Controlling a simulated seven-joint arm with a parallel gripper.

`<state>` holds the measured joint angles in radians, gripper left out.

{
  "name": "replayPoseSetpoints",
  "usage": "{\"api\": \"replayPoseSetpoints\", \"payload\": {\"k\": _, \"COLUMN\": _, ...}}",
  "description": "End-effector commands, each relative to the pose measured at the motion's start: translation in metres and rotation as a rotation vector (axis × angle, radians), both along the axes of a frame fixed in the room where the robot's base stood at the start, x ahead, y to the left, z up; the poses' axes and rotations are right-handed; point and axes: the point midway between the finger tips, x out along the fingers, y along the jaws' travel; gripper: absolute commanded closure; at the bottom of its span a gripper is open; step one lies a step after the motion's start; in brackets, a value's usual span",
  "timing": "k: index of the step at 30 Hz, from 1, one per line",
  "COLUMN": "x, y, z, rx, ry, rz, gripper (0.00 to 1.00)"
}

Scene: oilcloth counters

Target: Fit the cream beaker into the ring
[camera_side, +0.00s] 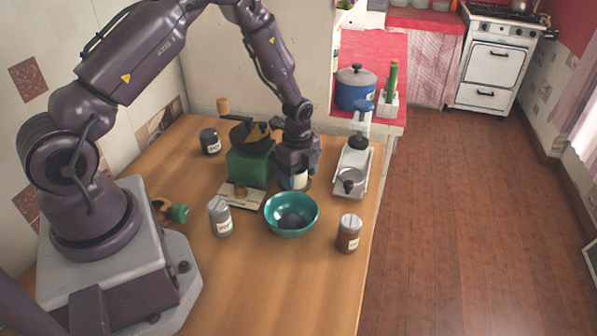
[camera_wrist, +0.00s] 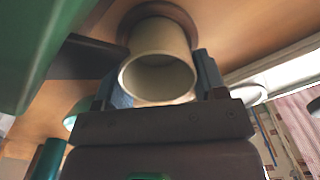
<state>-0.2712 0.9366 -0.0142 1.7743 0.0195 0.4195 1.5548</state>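The cream beaker (camera_wrist: 158,45) is between the two fingers of my gripper (camera_wrist: 160,80) in the wrist view, its open rim towards the camera. The fingers lie close along both its sides and appear shut on it. The brown ring (camera_wrist: 184,14) shows around the beaker's far end; I cannot tell whether the base is inside it or just above it. In the side view my gripper (camera_side: 299,172) points down near the far right part of the counter, and a pale bit of the beaker (camera_side: 299,181) shows below it. The ring is mostly hidden there.
A green coffee grinder (camera_side: 250,165) stands close on the left of my gripper. A teal bowl (camera_side: 291,214) is in front and a grey-white scale-like device (camera_side: 351,170) on the right. Labelled jars stand at the left (camera_side: 220,217) and right (camera_side: 348,233). The front counter is clear.

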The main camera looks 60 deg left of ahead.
Motion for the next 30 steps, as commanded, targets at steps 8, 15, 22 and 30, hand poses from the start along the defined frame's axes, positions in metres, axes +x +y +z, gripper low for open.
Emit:
{"api": "replayPoseSetpoints", "payload": {"k": 8, "x": 0.0, "y": 0.0, "z": 0.0, "rx": 0.0, "ry": 0.0, "rz": 0.0, "gripper": 0.16}}
{"api": "replayPoseSetpoints", "payload": {"k": 15, "x": 0.001, "y": 0.0, "z": 0.016, "rx": 0.0, "ry": -0.004, "rz": 0.001, "gripper": 0.16}}
{"api": "replayPoseSetpoints", "payload": {"k": 22, "x": 0.0, "y": 0.001, "z": 0.065, "rx": 0.002, "ry": -0.007, "rz": 0.002, "gripper": 0.16}}
{"api": "replayPoseSetpoints", "payload": {"k": 30, "x": -0.001, "y": 0.0, "z": 0.111, "rx": 0.001, "ry": -0.003, "rz": 0.001, "gripper": 0.16}}
